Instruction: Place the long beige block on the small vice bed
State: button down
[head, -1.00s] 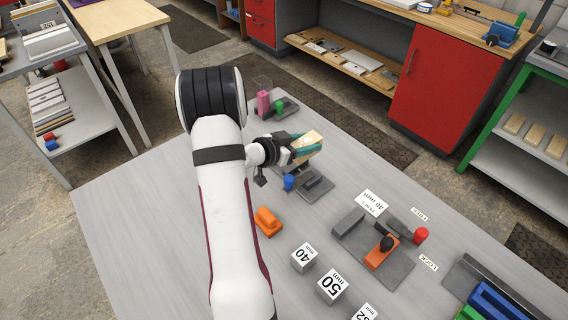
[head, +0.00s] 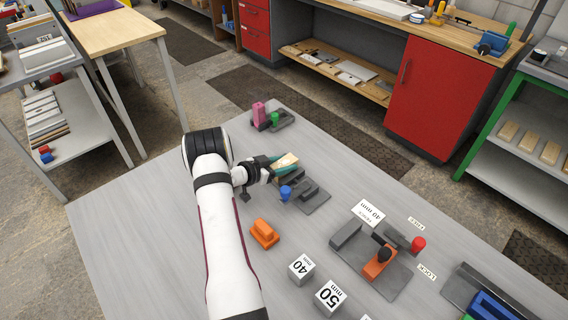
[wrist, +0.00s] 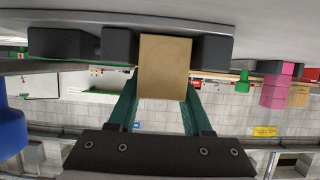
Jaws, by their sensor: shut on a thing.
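The long beige block (head: 285,160) is held between the green fingers of my gripper (head: 276,166). In the wrist view, the block (wrist: 164,66) shows its end face between the two fingers (wrist: 160,106). The wrist view shows dark grey jaw pieces (wrist: 62,46) on both sides of the block. The vice bed is partly hidden.
A fixture with a pink post (head: 258,113) and green knob stands at the far table edge. An orange block (head: 264,233), number cubes (head: 301,269) and a larger fixture with an orange slide (head: 380,263) lie nearer. The left side of the table is clear.

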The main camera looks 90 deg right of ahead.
jog(key=shift+f, duration=0.3)
jog(key=shift+c, duration=1.7)
grip_release()
jog(key=shift+r, duration=0.2)
jog(key=w+a+r+n+t+y, duration=0.1)
jog(key=w+a+r+n, duration=0.1)
jog(key=w+a+r, duration=0.65)
jog(key=w+a+r+n+t+y, duration=0.15)
jog(key=w+a+r, duration=0.4)
jog(key=a, duration=0.55)
jog(key=a+r+n+t+y, duration=0.2)
jog(key=a+n, duration=0.4)
jog(key=a, duration=0.7)
jog(key=s+a+r+n+t+y, duration=0.1)
jog(key=a+n+y, duration=0.3)
jog(key=a, duration=0.9)
jog(key=a+r+n+t+y, duration=0.2)
jog(key=a+n, duration=0.6)
jog(key=a, duration=0.6)
jog(key=shift+s+r+t+y, duration=0.15)
jog(key=shift+r+t+y, duration=0.25)
jog(key=shift+t, duration=0.55)
